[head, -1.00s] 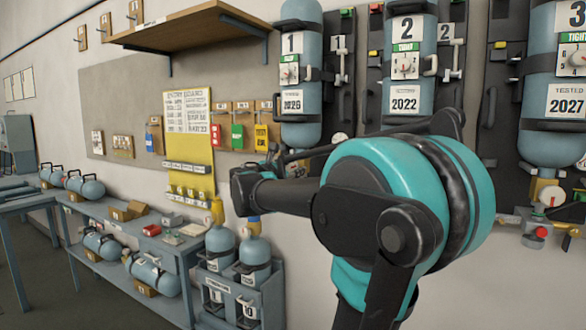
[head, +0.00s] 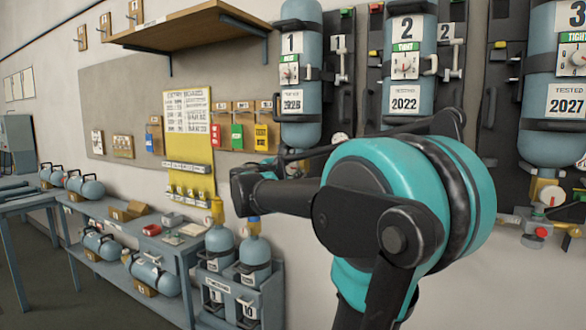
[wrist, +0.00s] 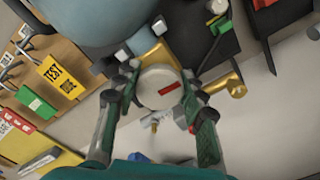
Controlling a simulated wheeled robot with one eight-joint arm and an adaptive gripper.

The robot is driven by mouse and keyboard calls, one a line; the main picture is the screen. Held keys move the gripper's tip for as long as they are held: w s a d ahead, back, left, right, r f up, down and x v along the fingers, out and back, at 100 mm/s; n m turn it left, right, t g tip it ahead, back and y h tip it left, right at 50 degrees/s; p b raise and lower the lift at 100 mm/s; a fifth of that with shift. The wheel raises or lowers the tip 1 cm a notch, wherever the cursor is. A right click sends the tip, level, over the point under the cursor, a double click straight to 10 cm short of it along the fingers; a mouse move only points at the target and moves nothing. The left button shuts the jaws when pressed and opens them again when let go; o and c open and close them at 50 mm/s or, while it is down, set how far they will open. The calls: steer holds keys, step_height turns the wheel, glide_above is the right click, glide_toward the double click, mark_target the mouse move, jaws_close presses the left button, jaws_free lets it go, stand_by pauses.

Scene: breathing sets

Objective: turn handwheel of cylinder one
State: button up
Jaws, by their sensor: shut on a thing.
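Cylinder one (head: 301,85) is a blue-grey bottle on the wall, with a "1" label and a green tag. Its lower body also fills the top of the wrist view (wrist: 95,15). In the wrist view a round whitish handwheel (wrist: 160,86) with a red mark sits below the bottle, beside a brass fitting (wrist: 155,52). My gripper (wrist: 158,92) has its two green-and-dark fingers on either side of the handwheel, closed on it. In the head view my arm hides most of the valve under cylinder one, and the fingertips are not clearly visible.
Cylinder two (head: 408,60) and cylinder three (head: 553,90) hang to the right on dark backplates. Coloured tags (head: 238,136) hang on wooden boards to the left. A brass fitting (wrist: 222,84) sticks out just right of my fingers. A bench (head: 165,240) with bottles stands lower left.

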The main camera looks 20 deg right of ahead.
steer(key=m, duration=0.4)
steer(key=shift+m, duration=0.3)
steer(key=m, duration=0.4)
steer(key=shift+f+m, duration=0.1)
steer(key=shift+m, duration=0.2)
steer(key=m, duration=0.4)
steer(key=shift+f+m, duration=0.1)
steer(key=shift+m, duration=2)
steer(key=o, duration=1.2)
steer(key=shift+c, duration=0.2)
